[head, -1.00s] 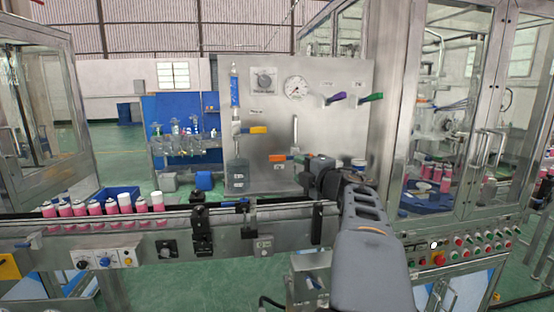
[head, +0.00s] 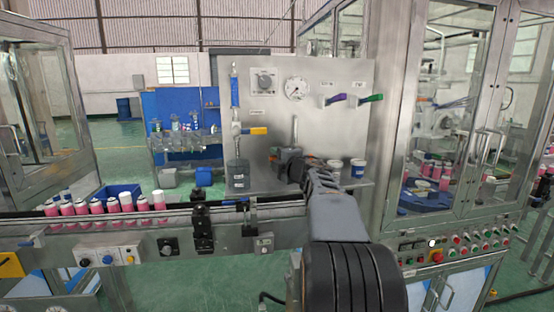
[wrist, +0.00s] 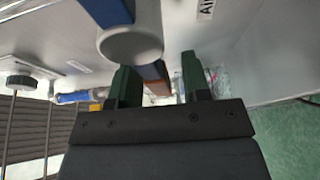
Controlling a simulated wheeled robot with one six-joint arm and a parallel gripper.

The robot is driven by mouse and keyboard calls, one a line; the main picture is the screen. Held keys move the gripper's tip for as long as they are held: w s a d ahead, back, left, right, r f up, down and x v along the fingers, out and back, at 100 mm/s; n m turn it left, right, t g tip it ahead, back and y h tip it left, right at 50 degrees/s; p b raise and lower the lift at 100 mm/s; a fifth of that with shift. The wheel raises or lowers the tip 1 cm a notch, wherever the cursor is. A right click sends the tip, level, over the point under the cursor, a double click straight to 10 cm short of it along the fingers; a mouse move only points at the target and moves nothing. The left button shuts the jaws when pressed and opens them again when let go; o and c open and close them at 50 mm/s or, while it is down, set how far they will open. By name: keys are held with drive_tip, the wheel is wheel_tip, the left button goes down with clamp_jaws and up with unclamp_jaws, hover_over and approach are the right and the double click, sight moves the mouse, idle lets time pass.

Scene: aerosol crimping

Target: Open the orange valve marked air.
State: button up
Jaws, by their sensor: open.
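The orange valve handle (wrist: 157,84) shows in the wrist view as a brownish-orange bar between the two dark green fingers of my gripper (wrist: 157,64). The fingers are apart, with a gap on each side of the bar. A label reading "Ai…" (wrist: 205,9) is on the panel above. A grey round pipe end (wrist: 131,43) partly hides the handle's upper part. In the head view my gripper (head: 287,161) is at the steel panel (head: 330,125), and it hides most of the handle.
Purple (head: 337,98) and green (head: 372,98) handles are at upper right. The conveyor (head: 110,223) with pink cans runs in front.

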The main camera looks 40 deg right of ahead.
clamp_jaws()
idle(0.3)
drive_tip(key=shift+d, duration=0.1)
